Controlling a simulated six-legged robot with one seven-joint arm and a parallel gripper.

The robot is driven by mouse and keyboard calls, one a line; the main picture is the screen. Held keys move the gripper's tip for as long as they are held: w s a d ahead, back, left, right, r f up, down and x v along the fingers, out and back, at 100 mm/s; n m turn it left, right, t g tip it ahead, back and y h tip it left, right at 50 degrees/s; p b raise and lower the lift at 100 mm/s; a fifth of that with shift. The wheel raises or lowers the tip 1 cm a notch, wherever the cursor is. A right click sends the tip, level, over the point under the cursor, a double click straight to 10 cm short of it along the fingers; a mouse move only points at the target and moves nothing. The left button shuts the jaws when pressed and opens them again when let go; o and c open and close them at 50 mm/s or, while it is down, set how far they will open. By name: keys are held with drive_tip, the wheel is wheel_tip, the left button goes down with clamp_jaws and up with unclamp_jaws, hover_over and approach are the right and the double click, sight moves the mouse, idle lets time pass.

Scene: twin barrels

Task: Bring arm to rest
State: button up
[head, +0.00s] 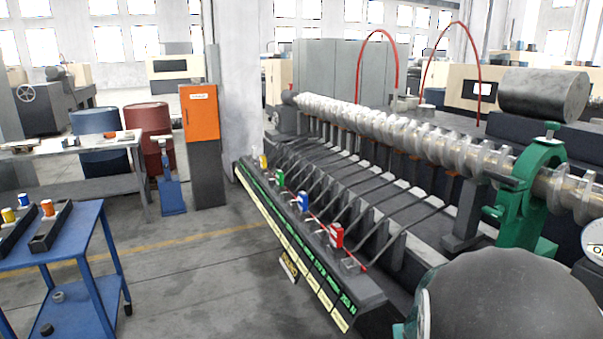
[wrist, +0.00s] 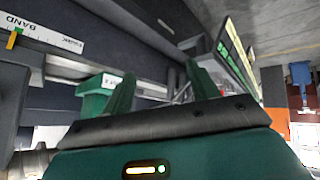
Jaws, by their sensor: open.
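My gripper (wrist: 160,82) shows in the wrist view with its two green fingers apart and nothing between them. It is beside the long machine (wrist: 130,48), and the view is tilted. The fingertips point toward the machine's side and its slanted label panel (wrist: 236,62). I cannot tell whether they touch anything. In the head view, a large dark rounded part with teal edges fills the lower right and looks like my own arm; the fingers do not show there.
The machine carries a long ribbed shaft (head: 400,125) and a green support (head: 530,195). Coloured tags line its slanted panel (head: 290,230). A blue cart (head: 85,245) stands left. Behind are a blue barrel (head: 97,150), a red barrel (head: 146,125) and an orange-topped cabinet (head: 201,115).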

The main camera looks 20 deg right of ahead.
drive_tip(key=s+a+r+n+y, duration=0.1)
drive_tip(key=a+r+y, duration=0.1)
drive_tip(key=a+r, duration=0.55)
drive_tip(key=s+a+r+n+y, duration=0.1)
drive_tip(key=a+r+y, duration=0.25)
drive_tip(key=a, duration=0.65)
drive_tip(key=s+a+r+n, duration=0.2)
drive_tip(key=s+a+r, duration=0.5)
drive_tip(key=s, duration=0.4)
drive_tip(key=shift+s+a+g, duration=0.3)
drive_tip(key=shift+s+a, duration=0.1)
drive_tip(key=shift+a, duration=0.45)
drive_tip(key=shift+h, duration=0.25)
